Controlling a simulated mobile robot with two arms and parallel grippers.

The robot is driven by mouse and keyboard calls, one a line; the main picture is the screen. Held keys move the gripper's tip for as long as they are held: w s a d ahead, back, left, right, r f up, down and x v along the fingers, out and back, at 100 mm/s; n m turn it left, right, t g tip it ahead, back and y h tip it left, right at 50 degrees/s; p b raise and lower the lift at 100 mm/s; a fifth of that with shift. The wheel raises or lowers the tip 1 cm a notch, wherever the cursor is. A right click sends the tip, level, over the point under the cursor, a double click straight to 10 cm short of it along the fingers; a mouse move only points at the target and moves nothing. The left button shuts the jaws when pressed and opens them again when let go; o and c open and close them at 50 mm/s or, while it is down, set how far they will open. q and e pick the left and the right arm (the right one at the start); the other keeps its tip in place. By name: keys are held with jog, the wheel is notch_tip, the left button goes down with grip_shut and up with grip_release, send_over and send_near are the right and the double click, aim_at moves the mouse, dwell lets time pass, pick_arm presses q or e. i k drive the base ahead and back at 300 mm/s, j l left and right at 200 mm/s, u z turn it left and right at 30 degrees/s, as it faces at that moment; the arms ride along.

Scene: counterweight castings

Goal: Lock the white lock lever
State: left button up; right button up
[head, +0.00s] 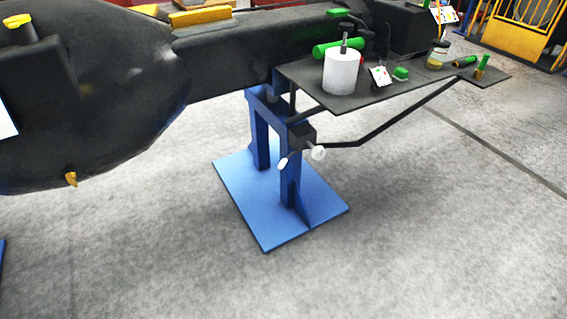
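A blue stand (287,172) on a flat blue base plate stands on the floor near the middle of the head view. A black block (302,136) sits on its upright. Two small white parts show at this block: an elongated white lever (283,163) slanting down at its lower left, and a rounded white knob (319,153) at its lower right. The elongated one looks like the lock lever; I cannot tell its lock state. Neither of my grippers is in view.
A large black casting (110,100) fills the upper left. A dark shelf (350,103) on a black arm juts right above the stand, holding a white cylinder (341,72) and small green parts. A yellow rack (518,30) stands far right. The grey floor in front is clear.

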aim_at(285, 161)
jog(key=i+l, duration=0.15)
jog(key=i, duration=0.3)
jog(key=i+l+z, duration=0.1)
jog(key=i, duration=0.35)
jog(key=i+l, duration=0.2)
jog(key=i, duration=0.25)
